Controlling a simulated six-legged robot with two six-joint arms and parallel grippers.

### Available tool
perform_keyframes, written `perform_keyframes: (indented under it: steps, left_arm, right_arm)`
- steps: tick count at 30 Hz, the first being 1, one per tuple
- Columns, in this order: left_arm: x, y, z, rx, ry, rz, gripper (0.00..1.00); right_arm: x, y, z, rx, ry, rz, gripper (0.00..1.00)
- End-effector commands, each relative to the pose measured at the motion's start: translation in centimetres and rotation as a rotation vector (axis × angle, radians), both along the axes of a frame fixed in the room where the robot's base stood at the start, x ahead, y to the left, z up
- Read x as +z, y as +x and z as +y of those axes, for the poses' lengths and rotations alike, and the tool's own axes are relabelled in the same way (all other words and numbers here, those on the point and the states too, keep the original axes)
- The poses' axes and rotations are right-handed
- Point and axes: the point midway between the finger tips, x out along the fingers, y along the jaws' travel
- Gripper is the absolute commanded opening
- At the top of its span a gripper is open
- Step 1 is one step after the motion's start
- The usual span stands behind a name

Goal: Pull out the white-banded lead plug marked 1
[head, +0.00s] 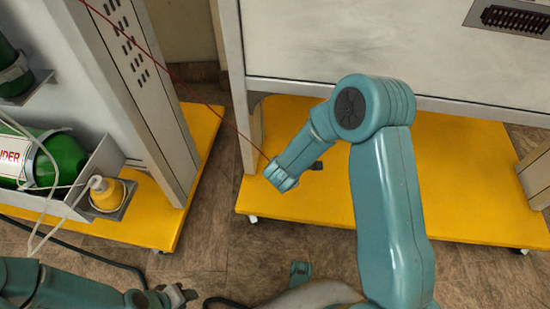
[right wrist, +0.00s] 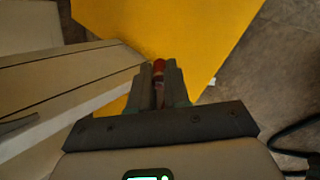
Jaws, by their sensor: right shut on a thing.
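My right gripper (right wrist: 160,82) is shut on a red lead plug (right wrist: 159,66), whose red end shows between the fingertips in the right wrist view. No white band or number 1 can be made out on it. In the head view a thin red lead (head: 215,106) runs from the top left down to the end of my right arm, above the yellow base. The plug is hidden there, and no socket can be made out. My left gripper (head: 180,295) is low at the bottom left, apart from the lead; its jaw opening is unclear.
A grey cabinet (head: 320,45) stands on a yellow wheeled base (head: 460,180). A left rack on another yellow base (head: 145,222) carries green cylinders (head: 62,158) and a yellow bottle (head: 104,193). Open floor (head: 212,225) lies between the bases, with a dark cable.

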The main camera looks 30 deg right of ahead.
Motion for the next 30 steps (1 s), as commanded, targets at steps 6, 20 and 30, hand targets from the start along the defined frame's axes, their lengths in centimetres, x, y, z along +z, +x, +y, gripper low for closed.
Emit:
perform_keyframes:
  steps: [6, 20, 30]
  left_arm:
    - [-0.4, 0.0, 0.0, 0.000, 0.000, -0.001, 0.36]
    - [-0.4, 0.0, 0.0, 0.000, 0.000, 0.000, 0.36]
    - [1.3, -0.9, -0.2, -0.004, -0.006, 0.029, 0.36]
  right_arm:
    - [-0.5, -0.1, -0.4, -0.009, 0.026, 0.036, 0.00]
    - [-0.5, -0.1, -0.3, -0.011, 0.025, 0.035, 0.46]
    - [3.4, -1.7, 1.0, -0.008, 0.026, 0.033, 0.46]
